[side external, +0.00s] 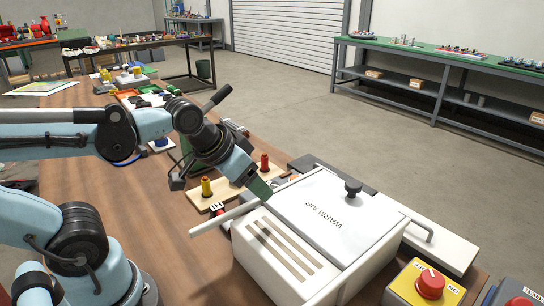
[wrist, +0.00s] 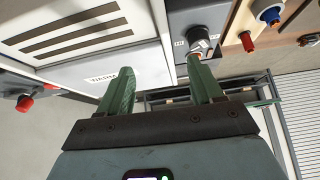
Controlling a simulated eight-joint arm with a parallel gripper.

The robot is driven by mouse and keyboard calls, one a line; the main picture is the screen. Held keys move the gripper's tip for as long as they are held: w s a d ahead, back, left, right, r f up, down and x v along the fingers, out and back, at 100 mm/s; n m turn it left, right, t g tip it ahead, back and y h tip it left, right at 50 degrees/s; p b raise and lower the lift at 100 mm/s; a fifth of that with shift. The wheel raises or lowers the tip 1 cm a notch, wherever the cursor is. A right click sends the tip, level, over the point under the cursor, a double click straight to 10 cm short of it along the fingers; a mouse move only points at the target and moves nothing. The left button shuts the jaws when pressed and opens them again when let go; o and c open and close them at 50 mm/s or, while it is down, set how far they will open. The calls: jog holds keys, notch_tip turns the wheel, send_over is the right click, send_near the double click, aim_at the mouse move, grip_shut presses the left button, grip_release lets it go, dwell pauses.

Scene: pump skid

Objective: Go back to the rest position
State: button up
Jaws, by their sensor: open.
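The box's slotted white top (wrist: 75,35) lies beyond the left finger. A dark grey panel with a black knob (wrist: 198,42) lies beyond the right finger. No rest position marker shows.
A wooden board (side external: 197,202) with a yellow and a red peg lies behind my gripper. A white bar (side external: 230,216) sticks out from the box's left. A yellow box with a red button (side external: 430,283) stands at the front right. The wooden tabletop (side external: 190,265) is bare left of the box.

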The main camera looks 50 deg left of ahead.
jog(key=shift+s+a+f, duration=0.1)
jog(key=shift+s+f, duration=0.3)
jog(key=shift+f, duration=0.2)
dwell(0.5)
